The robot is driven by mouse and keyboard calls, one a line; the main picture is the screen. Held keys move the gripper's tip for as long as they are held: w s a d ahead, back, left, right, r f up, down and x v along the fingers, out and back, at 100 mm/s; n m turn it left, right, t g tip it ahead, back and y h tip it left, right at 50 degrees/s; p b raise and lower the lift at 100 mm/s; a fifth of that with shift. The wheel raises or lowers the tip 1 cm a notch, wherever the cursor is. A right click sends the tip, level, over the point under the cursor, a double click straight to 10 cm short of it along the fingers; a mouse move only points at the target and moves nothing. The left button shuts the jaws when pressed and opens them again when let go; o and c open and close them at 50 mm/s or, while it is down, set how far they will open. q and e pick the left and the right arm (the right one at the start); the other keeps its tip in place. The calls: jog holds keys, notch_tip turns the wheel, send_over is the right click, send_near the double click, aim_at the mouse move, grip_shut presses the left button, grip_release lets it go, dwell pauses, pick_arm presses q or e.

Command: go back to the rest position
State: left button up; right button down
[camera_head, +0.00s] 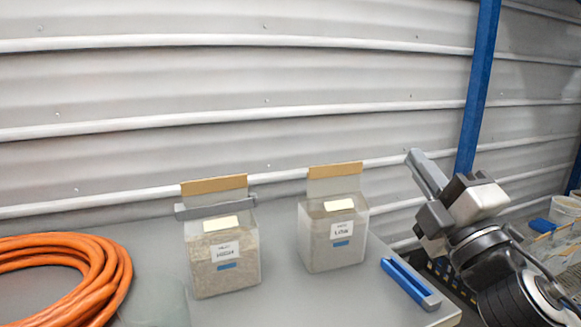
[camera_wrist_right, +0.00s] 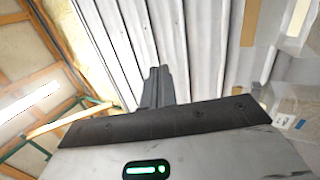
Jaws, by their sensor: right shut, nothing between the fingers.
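My right gripper (camera_head: 421,168) is raised at the right of the head view, above and to the right of the table. Its fingers are together, point up and to the left, and hold nothing. In the right wrist view the shut fingers (camera_wrist_right: 157,86) show against the corrugated wall. The right arm comes in from the lower right corner. My left gripper is not in either view.
Two clear bins, the left one (camera_head: 224,264) and the right one (camera_head: 333,250), stand on the grey table. A blue-and-grey tool (camera_head: 408,283) lies near the right edge. An orange hose coil (camera_head: 95,268) lies at left. A blue post (camera_head: 477,90) rises behind my right arm.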

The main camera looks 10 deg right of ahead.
notch_tip(320, 180, down, 22)
jog(key=s+d+m+g+h, duration=0.2)
jog(key=m+g+h, duration=0.3)
jog(key=m+g, duration=0.5)
jog(key=s+a+f+m+g+y, duration=0.25)
jog(key=s+a+f+g, duration=0.25)
jog(key=s+f, duration=0.4)
jog(key=s+a+f+m+g+y, duration=0.1)
jog(key=s+a+f+m+g, duration=0.35)
jog(key=s+f, duration=0.45)
jog(key=w+a+f+t+y, duration=0.2)
jog(key=w+a+f+t, duration=0.3)
jog(key=w+f+t, duration=0.1)
jog(key=shift+w+a+f+n+y, duration=0.2)
jog(key=shift+f+n+y, duration=0.2)
jog(key=shift+f, duration=0.5)
